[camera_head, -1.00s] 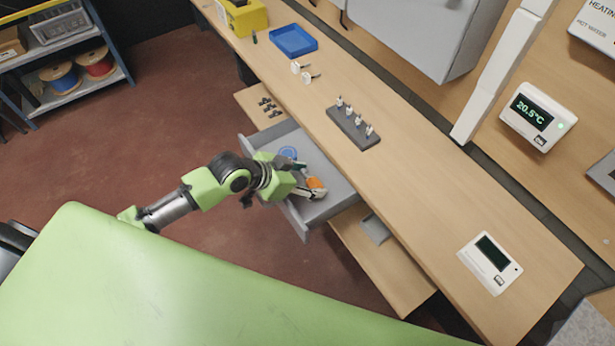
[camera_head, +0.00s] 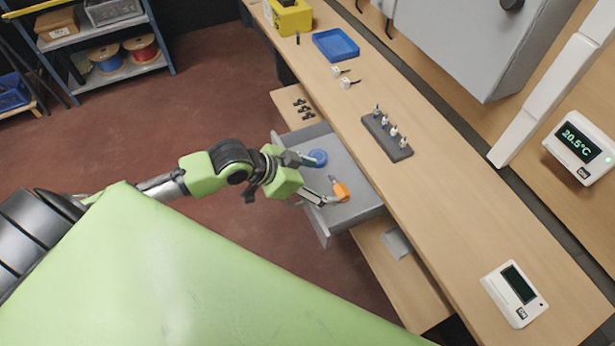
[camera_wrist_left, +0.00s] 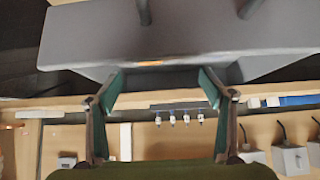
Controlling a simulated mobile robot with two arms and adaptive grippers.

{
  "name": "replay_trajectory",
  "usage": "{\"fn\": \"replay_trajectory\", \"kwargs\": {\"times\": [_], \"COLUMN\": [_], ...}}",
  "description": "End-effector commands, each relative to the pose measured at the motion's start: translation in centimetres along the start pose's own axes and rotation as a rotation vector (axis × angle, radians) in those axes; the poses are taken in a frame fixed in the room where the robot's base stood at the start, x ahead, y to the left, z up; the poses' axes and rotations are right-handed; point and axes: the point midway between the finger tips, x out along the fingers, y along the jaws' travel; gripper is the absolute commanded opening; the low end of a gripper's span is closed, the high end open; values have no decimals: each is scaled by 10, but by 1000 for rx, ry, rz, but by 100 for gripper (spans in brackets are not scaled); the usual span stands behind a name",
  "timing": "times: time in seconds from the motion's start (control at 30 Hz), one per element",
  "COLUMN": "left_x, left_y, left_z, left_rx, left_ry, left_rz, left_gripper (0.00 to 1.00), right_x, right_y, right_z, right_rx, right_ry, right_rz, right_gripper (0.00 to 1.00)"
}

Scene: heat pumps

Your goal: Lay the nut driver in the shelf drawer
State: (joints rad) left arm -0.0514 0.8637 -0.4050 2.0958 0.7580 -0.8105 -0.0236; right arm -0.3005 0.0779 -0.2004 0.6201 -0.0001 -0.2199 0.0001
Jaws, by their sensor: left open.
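The grey shelf drawer (camera_head: 362,206) stands pulled out below the workbench. An orange object (camera_head: 341,191), which looks like the nut driver's handle, shows over the drawer beside my left gripper's fingertips. Its shaft I cannot make out. My left gripper (camera_head: 322,180) is over the drawer's front part, with its fingers spread apart. In the left wrist view the gripper (camera_wrist_left: 160,88) has a wide gap between its green-lined fingers, with nothing clearly between them. A thin orange streak (camera_wrist_left: 150,63) shows beyond them. My right gripper is not in view.
A blue round item (camera_head: 318,157) lies in the drawer's far part. Small black parts (camera_head: 303,107) lie on the lower shelf behind it. The bench above holds a dark rack of fittings (camera_head: 387,138), a blue tray (camera_head: 336,44) and a display unit (camera_head: 514,294).

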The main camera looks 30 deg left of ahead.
Motion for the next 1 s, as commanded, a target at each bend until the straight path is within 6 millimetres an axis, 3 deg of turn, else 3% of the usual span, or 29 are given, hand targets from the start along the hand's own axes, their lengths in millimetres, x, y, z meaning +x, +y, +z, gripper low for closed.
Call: {"fn": "replay_trajectory", "kwargs": {"times": [0.1,0.3,1.0], "left_x": [-24,-46,-52], "left_y": [0,0,0], "left_z": [2,1,0], "left_rx": [4,0,-1], "left_ry": [-3,-2,0], "left_rz": [0,-1,0], "left_gripper": [74,74,74], "right_x": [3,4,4], "right_y": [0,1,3], "right_z": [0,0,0], "right_rx": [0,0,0], "right_ry": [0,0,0], "right_rz": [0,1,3], "right_gripper": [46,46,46]}}
